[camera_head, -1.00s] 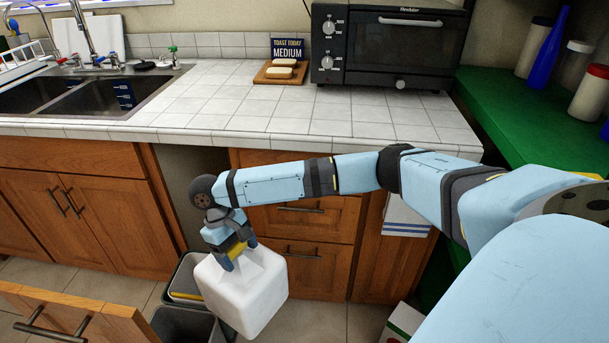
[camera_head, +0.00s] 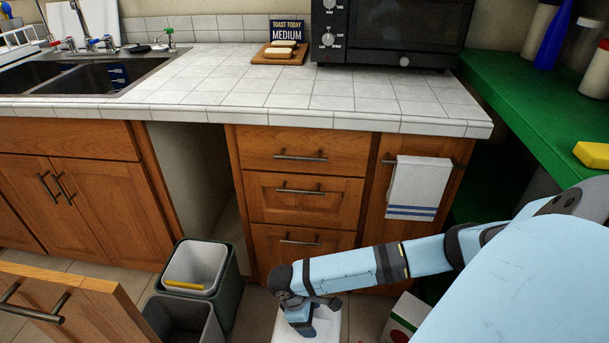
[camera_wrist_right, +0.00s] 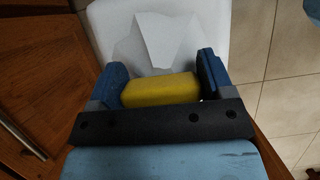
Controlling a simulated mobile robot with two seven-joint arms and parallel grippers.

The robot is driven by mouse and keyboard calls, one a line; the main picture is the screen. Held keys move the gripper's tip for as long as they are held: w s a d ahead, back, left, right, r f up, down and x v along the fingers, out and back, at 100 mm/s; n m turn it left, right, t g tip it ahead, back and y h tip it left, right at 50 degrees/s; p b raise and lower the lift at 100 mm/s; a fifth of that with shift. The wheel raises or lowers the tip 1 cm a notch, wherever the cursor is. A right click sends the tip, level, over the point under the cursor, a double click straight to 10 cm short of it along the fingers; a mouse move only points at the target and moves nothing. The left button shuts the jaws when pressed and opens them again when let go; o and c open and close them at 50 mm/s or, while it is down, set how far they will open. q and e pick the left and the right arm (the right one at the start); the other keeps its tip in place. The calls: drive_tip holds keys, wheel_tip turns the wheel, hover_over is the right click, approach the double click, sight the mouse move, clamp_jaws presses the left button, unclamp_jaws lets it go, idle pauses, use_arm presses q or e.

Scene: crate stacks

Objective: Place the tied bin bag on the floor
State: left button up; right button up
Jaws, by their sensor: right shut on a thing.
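The tied bin bag (camera_head: 330,326) is a white, boxy bag at the bottom edge of the head view, largely hidden by my wrist and cut off by the frame. In the right wrist view, the bag (camera_wrist_right: 200,22) fills the top middle, its gathered top at the fingers. My right gripper (camera_head: 304,329) is shut on that top and points down. Its two blue fingers (camera_wrist_right: 160,76) stand either side of a yellow block. The tiled floor (camera_head: 368,312) shows beside the bag. I cannot tell whether the bag touches it. My left gripper is not in view.
Two open bins, one grey-lined (camera_head: 196,268) and one dark (camera_head: 183,325), stand left of the bag. A pulled-out wooden front (camera_head: 85,300) is further left. Wooden drawers (camera_head: 305,198) stand behind my arm. A white and green box (camera_head: 405,318) lies to the right.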

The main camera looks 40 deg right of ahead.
drive_tip(key=shift+s+d+f, duration=0.4)
drive_tip(key=shift+s+f, duration=0.3)
drive_tip(key=shift+f, duration=0.05)
drive_tip(key=shift+n, duration=0.3)
wheel_tip(320, 180, down, 13)
drive_tip(key=b, duration=0.6)
drive_tip(key=shift+s+r+b, duration=0.15)
drive_tip(key=shift+r+b, duration=0.05)
drive_tip(key=shift+b, duration=0.2)
wheel_tip(320, 180, down, 2)
drive_tip(key=shift+f+b, duration=0.25)
drive_tip(key=shift+b, duration=0.35)
drive_tip(key=shift+f, duration=0.45)
wheel_tip(320, 180, down, 4)
drive_tip(key=b, duration=0.2)
drive_tip(key=shift+b, duration=0.4)
drive_tip(key=shift+f, duration=0.15)
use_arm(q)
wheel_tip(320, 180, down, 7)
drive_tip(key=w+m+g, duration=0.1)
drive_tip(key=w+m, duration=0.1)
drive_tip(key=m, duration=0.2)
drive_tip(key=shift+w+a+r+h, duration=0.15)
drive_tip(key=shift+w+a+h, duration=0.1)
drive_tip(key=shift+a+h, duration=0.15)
